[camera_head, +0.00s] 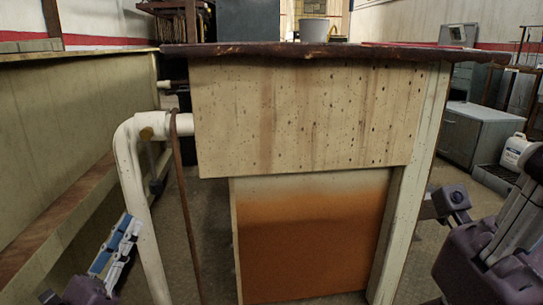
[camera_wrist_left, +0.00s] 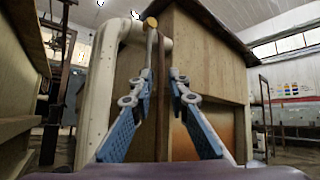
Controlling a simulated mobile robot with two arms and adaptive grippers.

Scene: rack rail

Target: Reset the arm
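My left gripper (camera_head: 122,240) is low at the left of the head view, beside a thick white pipe. In the left wrist view its two blue fingers (camera_wrist_left: 162,78) point ahead with a gap between the tips, so it is open and empty. The white pipe (camera_wrist_left: 103,80) and the wooden counter (camera_wrist_left: 205,60) stand beyond the fingers. My right arm shows at the right edge of the head view as purple and grey links. Its gripper fingers do not show.
A counter with a dark top (camera_head: 330,50) and an orange lower panel (camera_head: 312,240) stands straight ahead. A grey cup (camera_head: 314,31) sits on it. Another long counter (camera_head: 60,130) runs along the left. A grey cabinet (camera_head: 480,135) and white jug (camera_head: 515,152) stand at the right.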

